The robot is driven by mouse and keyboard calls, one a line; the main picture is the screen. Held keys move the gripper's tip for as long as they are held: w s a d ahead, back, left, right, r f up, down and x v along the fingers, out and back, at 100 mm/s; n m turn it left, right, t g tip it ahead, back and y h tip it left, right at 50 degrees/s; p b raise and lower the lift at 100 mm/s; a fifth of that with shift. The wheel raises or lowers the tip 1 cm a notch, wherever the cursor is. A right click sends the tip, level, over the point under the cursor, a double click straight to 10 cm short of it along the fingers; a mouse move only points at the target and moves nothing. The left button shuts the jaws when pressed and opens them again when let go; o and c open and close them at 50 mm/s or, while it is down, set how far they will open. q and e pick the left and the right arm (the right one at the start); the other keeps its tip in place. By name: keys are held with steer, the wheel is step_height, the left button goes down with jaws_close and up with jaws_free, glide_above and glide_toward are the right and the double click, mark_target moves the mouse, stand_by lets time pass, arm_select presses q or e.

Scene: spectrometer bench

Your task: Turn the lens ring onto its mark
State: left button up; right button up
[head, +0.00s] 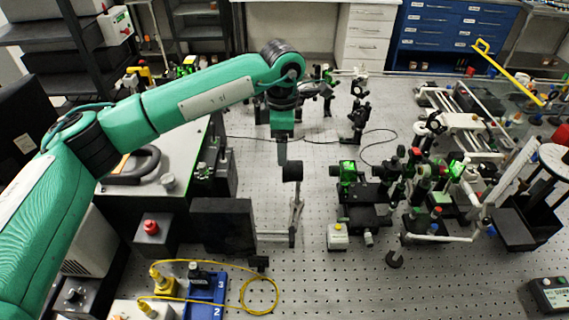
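My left arm reaches in from the left, and my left gripper (282,160) points down near the middle of the view. Its fingers show as one narrow grey shape, so I cannot tell whether they are open or shut. Just below and slightly right of the fingertips is a dark cylindrical mount (292,172) on a slim metal post, which may carry the lens ring. I cannot tell whether the fingers touch it. No mark can be made out at this size. My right gripper is not in view.
A black box (223,226) stands left of the post. Optics with a green-lit cube (347,172) stand to the right. The perforated bench (330,285) is clear in front.

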mark_target(283, 170)
arm_select(q)
step_height(283, 170, down, 9)
steer(key=p, duration=0.2)
steer(key=shift+w+r+p, duration=0.1)
steer(key=shift+r+p, duration=0.05)
steer(key=shift+p, duration=0.15)
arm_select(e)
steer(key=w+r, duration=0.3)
arm_select(q)
steer(key=shift+f, duration=0.25)
steer(key=c, duration=1)
steer(key=shift+f+b, duration=0.25)
steer(key=shift+b, duration=0.25)
steer(key=t+b, duration=0.3)
steer(key=b, duration=0.6)
steer(key=shift+t, duration=0.4)
steer(key=shift+r+b, duration=0.2)
steer(key=shift+b, duration=0.35)
steer(key=o, duration=1)
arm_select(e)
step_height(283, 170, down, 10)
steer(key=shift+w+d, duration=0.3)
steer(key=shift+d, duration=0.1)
